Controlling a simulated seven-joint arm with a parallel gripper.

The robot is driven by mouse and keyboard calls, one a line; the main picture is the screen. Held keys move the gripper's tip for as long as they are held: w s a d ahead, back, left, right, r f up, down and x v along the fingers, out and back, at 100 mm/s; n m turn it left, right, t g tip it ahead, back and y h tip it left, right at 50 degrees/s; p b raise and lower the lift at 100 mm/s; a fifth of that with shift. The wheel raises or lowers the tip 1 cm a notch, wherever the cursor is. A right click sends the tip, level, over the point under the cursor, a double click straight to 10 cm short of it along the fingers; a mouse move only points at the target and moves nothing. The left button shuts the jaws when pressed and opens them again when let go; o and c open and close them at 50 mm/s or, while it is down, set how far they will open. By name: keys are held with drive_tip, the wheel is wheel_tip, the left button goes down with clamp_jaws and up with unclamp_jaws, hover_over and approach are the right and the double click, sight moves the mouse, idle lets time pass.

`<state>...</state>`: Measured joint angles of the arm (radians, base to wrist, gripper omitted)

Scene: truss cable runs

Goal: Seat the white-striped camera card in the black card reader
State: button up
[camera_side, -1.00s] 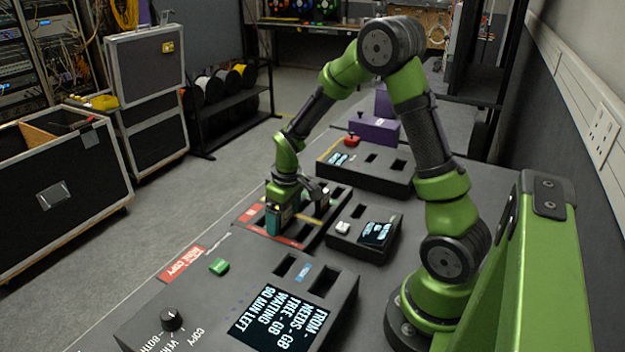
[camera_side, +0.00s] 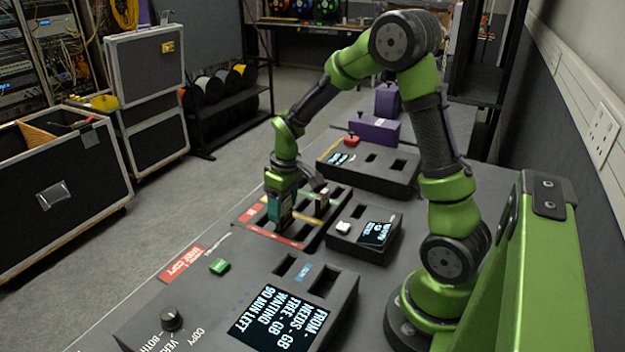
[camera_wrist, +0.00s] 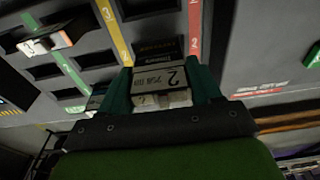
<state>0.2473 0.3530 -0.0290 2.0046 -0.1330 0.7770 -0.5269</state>
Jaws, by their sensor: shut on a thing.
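My gripper (camera_side: 280,209) has teal fingers and is shut on a card over the left part of the slotted tray (camera_side: 262,231). In the wrist view the held card (camera_wrist: 160,88) sits between the fingers, with a pale label marked 2; I cannot make out a white stripe. Its lower end is hard to see, so I cannot tell whether it is clear of the slot. Another card (camera_wrist: 45,38), white and orange, stands in the tray. Several dark slotted units are in view, and I cannot tell which is the card reader: one (camera_side: 345,250) is beside the tray.
A larger console (camera_side: 290,322) with a screen and slots is in front. Another slotted unit (camera_side: 395,180) lies behind, near purple boxes (camera_side: 375,131). A green button (camera_side: 220,266) and a black knob (camera_side: 171,318) stick up. The tray has red, yellow and green stripes.

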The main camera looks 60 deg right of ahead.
wheel_tip(320, 180, up, 5)
drive_tip(key=shift+r, duration=0.15)
drive_tip(key=shift+s+d+r+m, duration=0.25)
drive_tip(key=shift+d+r+m, duration=0.05)
drive_tip(key=shift+d+r, duration=0.6)
drive_tip(key=s+d, duration=1.1)
drive_tip(key=s, duration=0.3)
drive_tip(key=shift+a+f, duration=0.15)
drive_tip(key=shift+f, duration=2.6)
drive_tip(key=shift+f, duration=1.65)
drive_tip(key=o, duration=1.1)
drive_tip(key=shift+o, duration=0.9)
drive_tip(key=shift+r, duration=0.1)
